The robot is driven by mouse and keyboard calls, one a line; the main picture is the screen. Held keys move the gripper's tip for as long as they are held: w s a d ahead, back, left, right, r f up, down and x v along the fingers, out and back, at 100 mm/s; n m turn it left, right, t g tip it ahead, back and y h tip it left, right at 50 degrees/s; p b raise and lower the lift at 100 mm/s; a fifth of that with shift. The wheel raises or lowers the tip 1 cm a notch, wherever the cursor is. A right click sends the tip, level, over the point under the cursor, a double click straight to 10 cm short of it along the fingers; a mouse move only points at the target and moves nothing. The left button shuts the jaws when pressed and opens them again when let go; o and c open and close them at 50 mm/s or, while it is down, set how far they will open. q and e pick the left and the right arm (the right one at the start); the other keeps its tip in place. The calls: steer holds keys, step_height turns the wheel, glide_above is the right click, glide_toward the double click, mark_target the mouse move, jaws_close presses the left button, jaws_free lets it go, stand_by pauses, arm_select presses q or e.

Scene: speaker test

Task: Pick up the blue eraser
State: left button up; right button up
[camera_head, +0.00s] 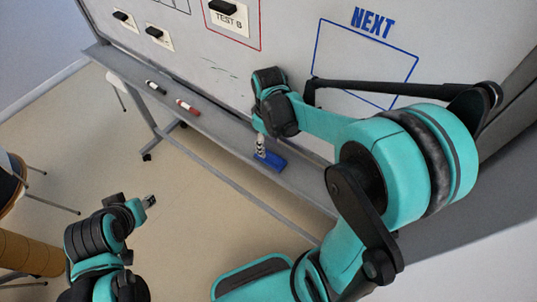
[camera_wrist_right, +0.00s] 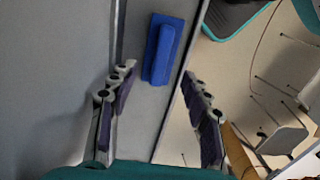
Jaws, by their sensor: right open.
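The blue eraser (camera_head: 271,160) lies on the grey tray (camera_head: 225,134) along the bottom of the whiteboard. My right gripper (camera_head: 260,145) points down at the tray just beside the eraser in the head view, and its fingers partly overlap it there. In the right wrist view, the eraser (camera_wrist_right: 162,48) lies ahead of the open, empty fingers (camera_wrist_right: 160,88), roughly in line with the gap between them. It appears apart from both fingers. My left gripper (camera_head: 149,201) hangs over the floor at the lower left, away from the tray. Its fingers are too small to read.
A black marker (camera_head: 155,87) and a red marker (camera_head: 187,106) lie on the tray, left of the eraser. The whiteboard (camera_head: 290,40) rises behind the tray and carries several labelled black magnets. Chairs stand on the floor at the left. The tray between red marker and eraser is clear.

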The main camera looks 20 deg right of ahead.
mark_target(268, 152)
step_height(268, 152, down, 6)
steer(key=shift+f+b, duration=0.1)
steer(key=shift+b, duration=0.75)
steer(key=c, duration=0.8)
steer(key=shift+r, duration=0.2)
steer(key=shift+r+p, duration=0.3)
steer(key=shift+r, duration=0.3)
step_height(268, 152, up, 2)
steer(key=shift+r+p, duration=0.2)
steer(key=shift+p, duration=0.2)
steer(key=s+a, duration=0.3)
steer(key=a, duration=0.2)
steer(key=s+a, duration=0.3)
steer(key=a, duration=0.2)
steer(key=s+a+p, duration=0.1)
steer(key=s+a, duration=0.2)
steer(key=a, duration=0.2)
steer(key=shift+a+f, duration=0.15)
steer(key=shift+a, duration=0.1)
